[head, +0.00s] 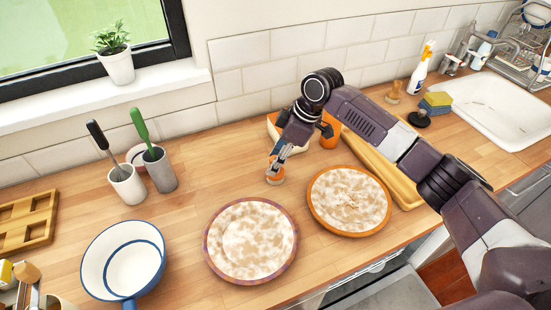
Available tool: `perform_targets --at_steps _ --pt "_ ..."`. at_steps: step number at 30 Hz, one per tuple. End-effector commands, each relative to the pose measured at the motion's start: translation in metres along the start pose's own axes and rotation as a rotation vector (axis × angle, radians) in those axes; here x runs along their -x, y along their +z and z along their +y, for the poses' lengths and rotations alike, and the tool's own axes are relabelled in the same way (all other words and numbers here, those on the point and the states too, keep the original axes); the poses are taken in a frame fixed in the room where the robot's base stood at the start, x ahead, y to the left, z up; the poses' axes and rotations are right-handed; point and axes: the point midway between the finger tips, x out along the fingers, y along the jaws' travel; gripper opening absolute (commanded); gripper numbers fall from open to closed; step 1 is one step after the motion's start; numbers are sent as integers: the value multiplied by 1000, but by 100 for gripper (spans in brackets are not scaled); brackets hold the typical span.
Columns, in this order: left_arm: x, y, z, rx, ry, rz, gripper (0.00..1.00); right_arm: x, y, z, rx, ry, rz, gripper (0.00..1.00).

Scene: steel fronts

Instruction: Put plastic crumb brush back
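My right gripper (278,163) points down over the counter, left of the right plate. At its fingertips is a small round orange piece with a paler lower part (275,178); it may be the crumb brush, but it is too small to be sure. The fingers reach its top, and I cannot tell whether they are closed on it. A black-handled tool stands in a white cup (127,186), and a green-handled one (140,128) stands in a grey cup (160,170). My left gripper is not in view.
Two plates with mottled white-brown surfaces, the left (250,240) and the right (349,200), stand at the front. A blue-rimmed white pan (123,262) is at left. A wooden board (385,165) and an orange container (329,135) lie close to my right arm. The sink (490,105) is at right.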

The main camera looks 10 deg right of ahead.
Motion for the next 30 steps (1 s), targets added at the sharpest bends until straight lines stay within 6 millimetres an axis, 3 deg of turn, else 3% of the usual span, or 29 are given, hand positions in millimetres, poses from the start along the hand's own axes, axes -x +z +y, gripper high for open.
perform_targets --at_steps 5,18,24,30 --pt "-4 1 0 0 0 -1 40 17 0 2 -1 4 1 40" --pt "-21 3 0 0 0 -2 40 104 -1 1 0 3 1 40" --pt "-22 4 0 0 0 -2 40 121 -1 0 0 0 0 40" --pt "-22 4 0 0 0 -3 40 123 -1 0 0 0 0 40"
